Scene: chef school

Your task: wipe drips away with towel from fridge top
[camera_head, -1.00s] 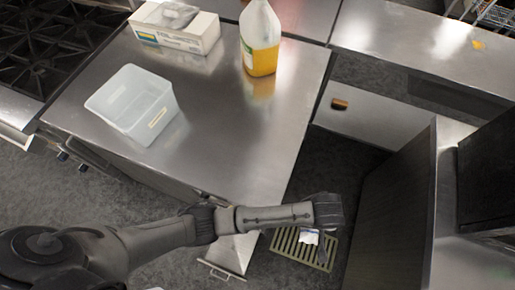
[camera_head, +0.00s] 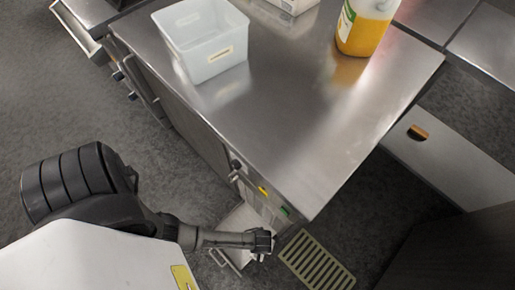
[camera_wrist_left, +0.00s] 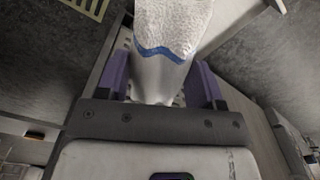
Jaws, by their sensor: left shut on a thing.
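My left gripper (camera_head: 262,242) hangs low beside the front of a steel counter (camera_head: 310,125). In the left wrist view, its purple fingers (camera_wrist_left: 160,88) are shut on a white towel (camera_wrist_left: 172,25) with a blue stripe, and the cloth extends beyond the fingertips. The towel is mostly hidden in the head view. I cannot tell which surface is the fridge top, and no drips are clearly visible now. My right gripper is not in view.
On the counter are an empty clear plastic bin (camera_head: 205,50), a jug of orange-yellow liquid (camera_head: 362,30) and a white box (camera_head: 292,4). A slotted floor grate (camera_head: 316,262) lies beside my gripper. A dark panel (camera_head: 455,250) stands at lower right.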

